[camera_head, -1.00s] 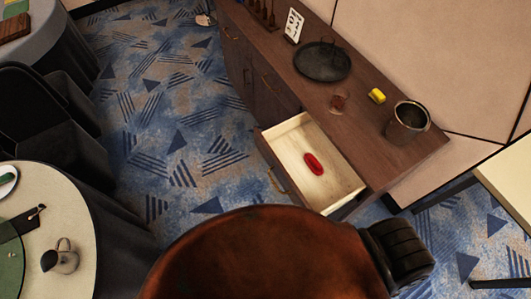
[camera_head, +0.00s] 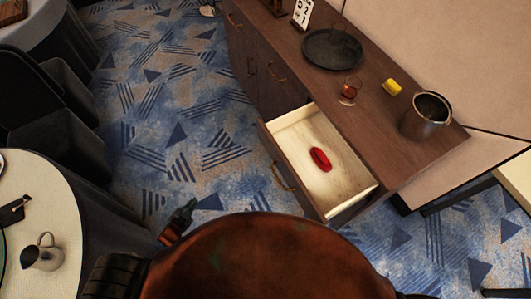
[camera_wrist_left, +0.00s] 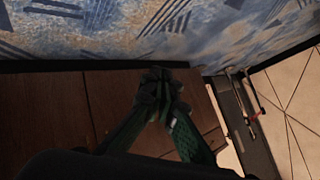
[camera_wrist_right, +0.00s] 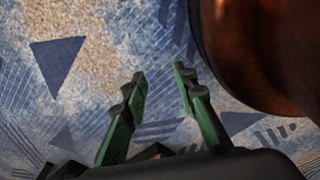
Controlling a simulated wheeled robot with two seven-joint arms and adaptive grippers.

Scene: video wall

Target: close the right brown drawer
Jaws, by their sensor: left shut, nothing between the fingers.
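The right brown drawer (camera_head: 292,178) stands pulled out of the dark brown cabinet (camera_head: 385,125). Its pale inside holds a red oval object, and a brass handle (camera_head: 281,176) is on its front.
On the cabinet top are a dark round tray (camera_head: 332,48), a small glass (camera_head: 349,90), a yellow block (camera_head: 392,87) and a metal bucket (camera_head: 426,115). A round table (camera_head: 55,215) with a jug stands at left. Open carpet lies between table and cabinet.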

